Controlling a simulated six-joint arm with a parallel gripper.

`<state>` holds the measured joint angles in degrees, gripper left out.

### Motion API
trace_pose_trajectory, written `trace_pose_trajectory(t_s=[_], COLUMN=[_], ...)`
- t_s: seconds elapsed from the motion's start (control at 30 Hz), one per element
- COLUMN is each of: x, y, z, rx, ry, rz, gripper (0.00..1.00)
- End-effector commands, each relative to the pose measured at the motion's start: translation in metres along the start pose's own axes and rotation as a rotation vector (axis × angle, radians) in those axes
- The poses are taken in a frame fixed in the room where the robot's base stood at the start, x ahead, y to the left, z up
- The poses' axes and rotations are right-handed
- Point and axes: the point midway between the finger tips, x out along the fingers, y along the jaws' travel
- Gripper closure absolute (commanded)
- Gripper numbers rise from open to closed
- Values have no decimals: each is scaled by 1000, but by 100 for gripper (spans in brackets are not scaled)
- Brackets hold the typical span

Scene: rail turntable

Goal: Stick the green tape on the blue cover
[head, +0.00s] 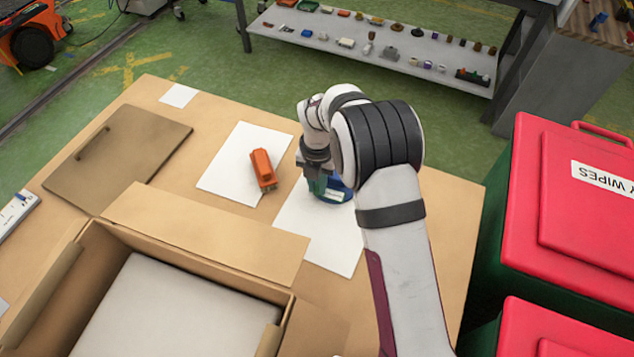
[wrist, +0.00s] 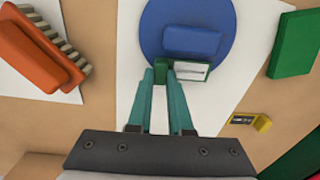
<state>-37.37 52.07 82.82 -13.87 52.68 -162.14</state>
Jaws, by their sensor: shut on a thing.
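The blue cover (wrist: 215,20) is a round disc with a raised block-like handle, lying on a white sheet. In the head view the blue cover (head: 341,193) is partly hidden behind my gripper (head: 322,190). In the wrist view my gripper (wrist: 162,82) has its teal fingers shut on a small dark green piece, which I take as the green tape (wrist: 162,70). A pale, dark-edged plate (wrist: 192,70) sits beside it. The green tape overlaps the cover's near edge in this view. I cannot tell whether it touches the cover.
An orange brush (head: 263,169) lies on another white sheet (head: 232,178). A green block (wrist: 294,44) and a small yellow-and-black item (wrist: 252,121) lie right of the cover. An open cardboard box (head: 200,232) stands in front; red-lidded bins (head: 535,200) are at right.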

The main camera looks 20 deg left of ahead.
Motion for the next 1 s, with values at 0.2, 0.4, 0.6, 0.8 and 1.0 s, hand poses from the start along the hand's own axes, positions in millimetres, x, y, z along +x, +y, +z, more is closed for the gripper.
trace_pose_trajectory(t_s=[0.2,0.4,0.6,0.8,1.0], x=[3,5,6,6,6], y=[0,0,0,0,0], z=[0,0,0,0,0], rx=[0,0,0,0,0], ry=[0,-1,0,1,0], rz=[0,0,0,0,0], gripper=[100,100,100,78,47])
